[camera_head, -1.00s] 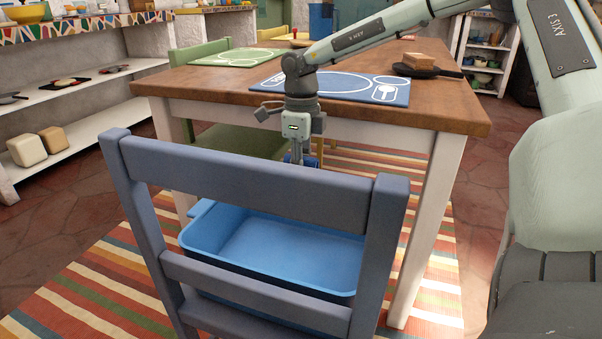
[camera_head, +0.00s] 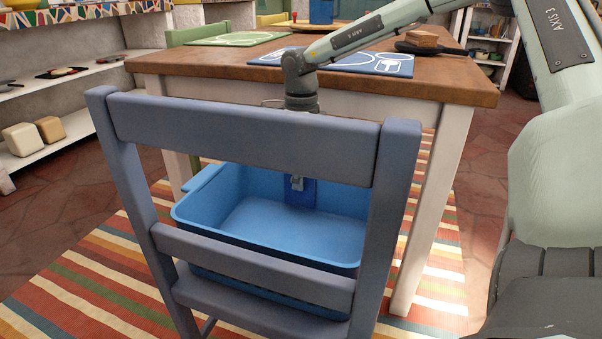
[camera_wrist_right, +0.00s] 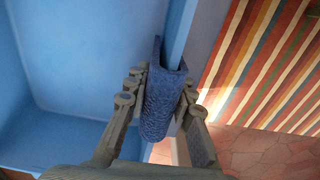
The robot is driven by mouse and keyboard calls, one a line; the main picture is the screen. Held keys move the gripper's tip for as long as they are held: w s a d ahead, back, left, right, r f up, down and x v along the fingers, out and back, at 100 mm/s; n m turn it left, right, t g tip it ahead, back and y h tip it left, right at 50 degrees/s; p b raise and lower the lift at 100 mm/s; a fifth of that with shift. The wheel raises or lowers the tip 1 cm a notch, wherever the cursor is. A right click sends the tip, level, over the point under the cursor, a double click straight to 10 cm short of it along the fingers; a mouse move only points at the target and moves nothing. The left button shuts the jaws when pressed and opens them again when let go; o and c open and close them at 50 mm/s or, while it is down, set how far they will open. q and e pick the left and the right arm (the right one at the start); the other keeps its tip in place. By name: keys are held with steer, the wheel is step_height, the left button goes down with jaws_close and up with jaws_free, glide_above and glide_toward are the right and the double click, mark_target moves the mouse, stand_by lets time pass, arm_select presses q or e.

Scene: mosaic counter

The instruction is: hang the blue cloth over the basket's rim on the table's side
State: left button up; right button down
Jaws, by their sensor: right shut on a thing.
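The blue basket (camera_head: 265,225) stands on the seat of the blue chair, and it also shows in the right wrist view (camera_wrist_right: 85,50). The dark blue cloth (camera_head: 306,194) hangs at the basket's far wall, on the table's side. In the right wrist view the cloth (camera_wrist_right: 158,105) is folded and straddles the rim (camera_wrist_right: 179,35), one part on each side. My right gripper (camera_head: 297,183) is shut on the cloth, one finger inside the basket and one outside. The chair back hides most of this gripper in the head view. My left gripper is not in view.
The chair's top rail (camera_head: 245,135) and lower rail (camera_head: 250,268) stand in front of the basket. The wooden table (camera_head: 440,85) is close behind it, with a blue placemat (camera_head: 375,62) and a pan (camera_head: 425,48) on top. A striped rug (camera_head: 80,285) lies below.

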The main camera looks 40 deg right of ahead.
steer(key=c, duration=1.2)
jaws_free()
step_height(320, 180, up, 12)
steer(key=shift+r, duration=0.1)
